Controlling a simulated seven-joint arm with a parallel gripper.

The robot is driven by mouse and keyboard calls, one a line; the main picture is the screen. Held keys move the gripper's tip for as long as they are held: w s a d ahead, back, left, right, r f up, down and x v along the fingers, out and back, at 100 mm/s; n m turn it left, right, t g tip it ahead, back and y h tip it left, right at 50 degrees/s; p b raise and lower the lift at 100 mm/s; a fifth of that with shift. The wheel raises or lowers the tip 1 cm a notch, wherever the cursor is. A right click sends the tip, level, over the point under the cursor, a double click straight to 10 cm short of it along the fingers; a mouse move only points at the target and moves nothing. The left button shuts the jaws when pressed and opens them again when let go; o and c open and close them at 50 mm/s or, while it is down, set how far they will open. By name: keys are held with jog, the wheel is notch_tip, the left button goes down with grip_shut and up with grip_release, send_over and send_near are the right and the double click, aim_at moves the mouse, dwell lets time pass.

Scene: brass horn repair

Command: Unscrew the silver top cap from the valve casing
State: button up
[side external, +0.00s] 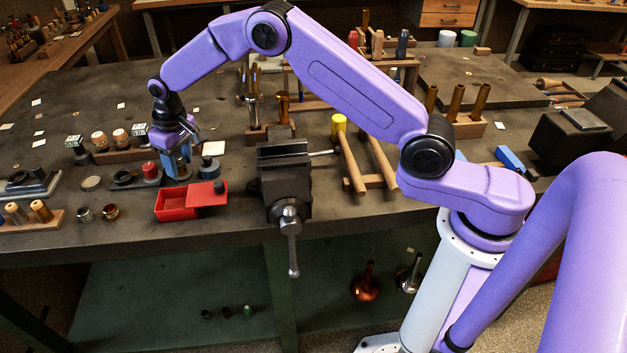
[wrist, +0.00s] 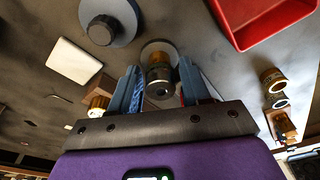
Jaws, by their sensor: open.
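In the wrist view, the valve casing (wrist: 157,58) is a short brass cylinder standing on a pale round base. Its silver cap (wrist: 159,75) is at the end nearer to me. My gripper (wrist: 159,68) has its two blue fingers apart, one on each side of the casing and cap, with visible gaps. In the side view, my gripper (side external: 178,161) points down at the bench just behind the red tray. The casing cannot be made out there, as the fingers hide it.
The red tray (side external: 176,206) is close in front of my gripper. A grey disc with a dark knob (wrist: 104,28) and a white square (wrist: 74,61) lie nearby. The bench vise (side external: 285,178) stands to the right. Several small parts crowd the bench at left.

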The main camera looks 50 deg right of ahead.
jog(key=shift+r, duration=1.15)
jog(key=shift+c, duration=0.3)
jog(key=c, duration=0.8)
jog(key=n, duration=0.3)
jog(key=shift+y, duration=0.3)
grip_shut()
jog(key=shift+n, duration=0.5)
jog(key=n, duration=0.3)
jog(key=shift+n+g, duration=0.4)
